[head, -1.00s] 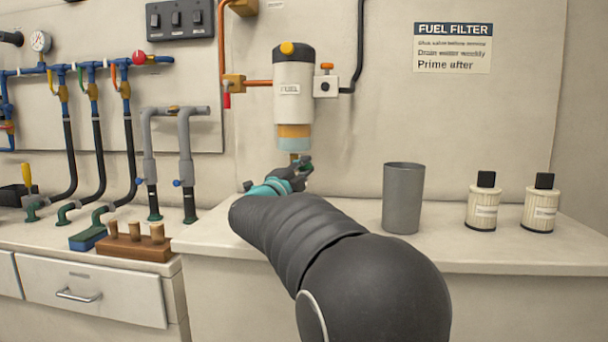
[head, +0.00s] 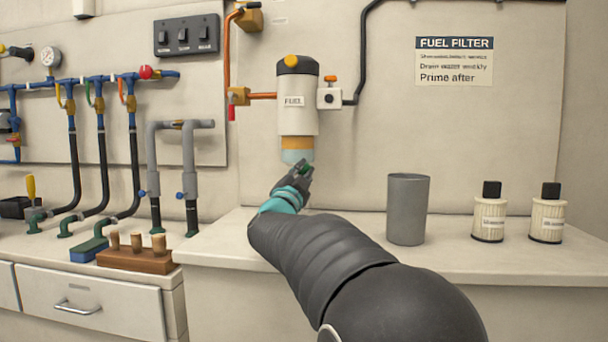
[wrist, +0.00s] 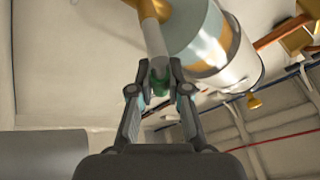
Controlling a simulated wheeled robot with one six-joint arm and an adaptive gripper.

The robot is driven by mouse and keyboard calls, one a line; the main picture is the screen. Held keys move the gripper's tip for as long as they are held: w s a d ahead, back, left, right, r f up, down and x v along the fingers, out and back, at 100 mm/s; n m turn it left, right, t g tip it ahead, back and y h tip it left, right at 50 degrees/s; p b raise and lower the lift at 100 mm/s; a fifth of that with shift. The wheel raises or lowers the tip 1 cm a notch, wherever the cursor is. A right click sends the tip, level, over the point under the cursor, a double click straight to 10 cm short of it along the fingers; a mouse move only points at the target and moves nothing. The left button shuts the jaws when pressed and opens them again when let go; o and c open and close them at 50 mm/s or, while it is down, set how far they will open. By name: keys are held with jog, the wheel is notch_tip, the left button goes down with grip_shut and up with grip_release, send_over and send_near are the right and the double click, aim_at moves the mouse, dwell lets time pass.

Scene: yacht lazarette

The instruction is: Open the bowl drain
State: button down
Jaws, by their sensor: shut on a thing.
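The fuel filter (head: 297,105) is a white cylinder with a black top and yellow knob, fixed to the wall. Its clear bowl (head: 296,156) with amber and pale blue bands hangs at the bottom. My gripper (head: 304,170) is just under the bowl. In the wrist view, my gripper (wrist: 160,75) is shut on the green drain piece (wrist: 159,80) at the end of a pale stem below the bowl (wrist: 198,42). The fingers hide part of the drain piece. In the head view the arm and gripper cover most of the drain.
A grey cup (head: 408,210) stands on the counter right of my arm. Two small ribbed filters (head: 490,215) with black caps stand further right. Hoses and grey pipes (head: 188,160) rise at the left, near a wooden block with plugs (head: 138,258). A shutoff valve (head: 330,97) sits beside the filter.

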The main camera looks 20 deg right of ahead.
dwell(0.3)
jog(key=c, duration=1.1)
grip_release()
jog(key=shift+v, duration=3.8)
